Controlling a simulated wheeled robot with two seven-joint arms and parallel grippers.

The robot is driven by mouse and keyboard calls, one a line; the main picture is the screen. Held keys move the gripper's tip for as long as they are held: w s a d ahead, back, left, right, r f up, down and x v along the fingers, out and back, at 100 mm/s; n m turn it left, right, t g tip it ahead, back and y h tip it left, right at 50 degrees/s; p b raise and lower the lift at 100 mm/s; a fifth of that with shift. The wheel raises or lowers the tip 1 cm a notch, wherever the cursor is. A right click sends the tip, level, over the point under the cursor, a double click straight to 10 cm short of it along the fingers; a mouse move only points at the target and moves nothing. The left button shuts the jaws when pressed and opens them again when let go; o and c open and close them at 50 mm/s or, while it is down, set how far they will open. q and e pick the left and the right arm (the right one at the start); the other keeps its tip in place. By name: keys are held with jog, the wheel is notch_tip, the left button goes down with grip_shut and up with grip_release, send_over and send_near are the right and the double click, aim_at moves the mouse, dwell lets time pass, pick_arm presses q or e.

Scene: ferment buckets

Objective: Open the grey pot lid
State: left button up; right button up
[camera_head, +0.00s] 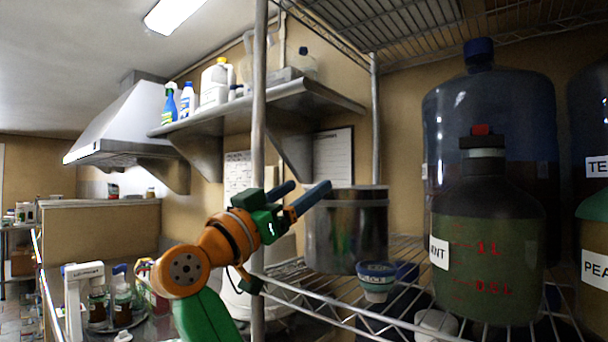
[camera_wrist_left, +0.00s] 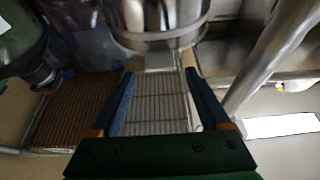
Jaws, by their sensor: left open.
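A grey metal pot (camera_head: 345,235) stands on the wire shelf, right of the shelf post in the head view. A thin greyish band, perhaps its lid (camera_head: 355,192), runs along its top; I cannot see the top face. My left gripper (camera_head: 308,189) is open and empty at the upper left of the pot. One blue finger overlaps the pot's top edge in the picture; I cannot tell whether it touches. In the left wrist view a shiny rounded metal body, apparently the pot (camera_wrist_left: 165,15), lies beyond the open left gripper (camera_wrist_left: 160,74). My right gripper is not in view.
A small blue-lidded tub (camera_head: 376,281) sits before the pot on the wire shelf (camera_head: 345,305). A dark jug (camera_head: 487,245) and a large blue bottle (camera_head: 490,120) crowd the right side.

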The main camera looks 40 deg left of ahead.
pick_arm(q)
jog(key=shift+w+f, duration=0.25)
jog(key=shift+w, duration=0.85)
jog(key=shift+s+r, duration=0.1)
jog(key=shift+s, duration=0.25)
jog(key=c, duration=0.6)
grip_shut()
